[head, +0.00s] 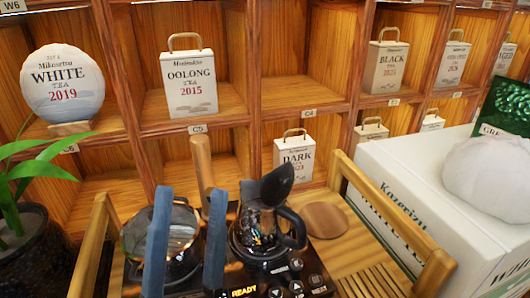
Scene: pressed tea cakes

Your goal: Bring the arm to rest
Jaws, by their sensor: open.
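My gripper (190,192) shows in the head view as two upright blue fingers at the lower left of centre. The fingers are spread apart and hold nothing. Behind and partly between them is a glass vessel with a dark rim (181,238). I cannot tell how far the fingers are from it. The rest of my arm is not clearly visible.
A wooden tray (430,276) carries a dark glass pot (262,232), a round wooden disc (325,220) and a black unit reading READY (245,293). A white box (385,175) stands right, a plant (38,165) left. Wooden shelves (300,90) with tea packages rise behind.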

